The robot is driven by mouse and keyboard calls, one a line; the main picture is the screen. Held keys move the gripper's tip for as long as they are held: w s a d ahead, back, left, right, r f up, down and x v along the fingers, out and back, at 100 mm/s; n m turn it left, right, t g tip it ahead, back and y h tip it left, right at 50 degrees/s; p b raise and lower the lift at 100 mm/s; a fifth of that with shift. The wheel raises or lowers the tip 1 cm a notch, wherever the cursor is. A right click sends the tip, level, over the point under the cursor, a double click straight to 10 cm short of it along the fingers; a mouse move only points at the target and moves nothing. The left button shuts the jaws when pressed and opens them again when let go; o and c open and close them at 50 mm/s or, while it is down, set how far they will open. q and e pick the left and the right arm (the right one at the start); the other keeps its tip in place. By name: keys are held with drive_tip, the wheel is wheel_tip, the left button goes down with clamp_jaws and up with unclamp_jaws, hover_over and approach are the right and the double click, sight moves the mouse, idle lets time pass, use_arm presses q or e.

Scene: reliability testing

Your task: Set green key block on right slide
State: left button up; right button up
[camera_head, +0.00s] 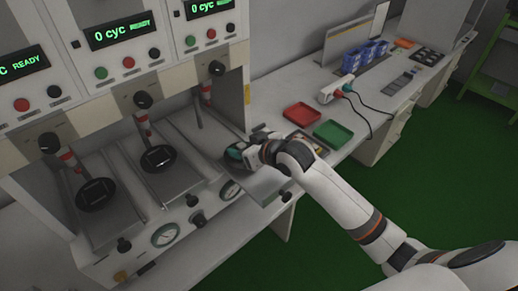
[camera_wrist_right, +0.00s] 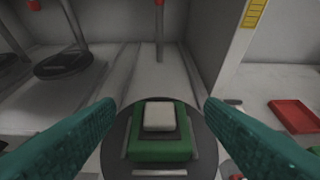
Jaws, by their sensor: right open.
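The green key block (camera_wrist_right: 150,153), with a pale grey raised top, sits in the round dark fixture (camera_wrist_right: 114,140) of the right slide (camera_wrist_right: 157,82) in the right wrist view. It looks flat there. My right gripper (camera_wrist_right: 160,106) is open, with one teal finger on each side of the block and a visible gap to both. In the head view my right gripper (camera_head: 237,153) is low over the front part of the right slide (camera_head: 197,137) and hides the block and fixture. My left gripper is out of view.
The left and middle slides carry empty round dark fixtures (camera_head: 97,194) (camera_head: 158,159). A vertical rod (camera_wrist_right: 159,35) stands behind the block. A red tray (camera_head: 303,115) and a green tray (camera_head: 333,134) lie on the bench to the right. Blue bins (camera_head: 364,56) stand farther back.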

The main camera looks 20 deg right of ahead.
drive_tip(key=b+v, duration=0.1)
drive_tip(key=v, duration=0.9)
drive_tip(key=shift+s+f, duration=0.1)
drive_tip(key=shift+f, duration=0.05)
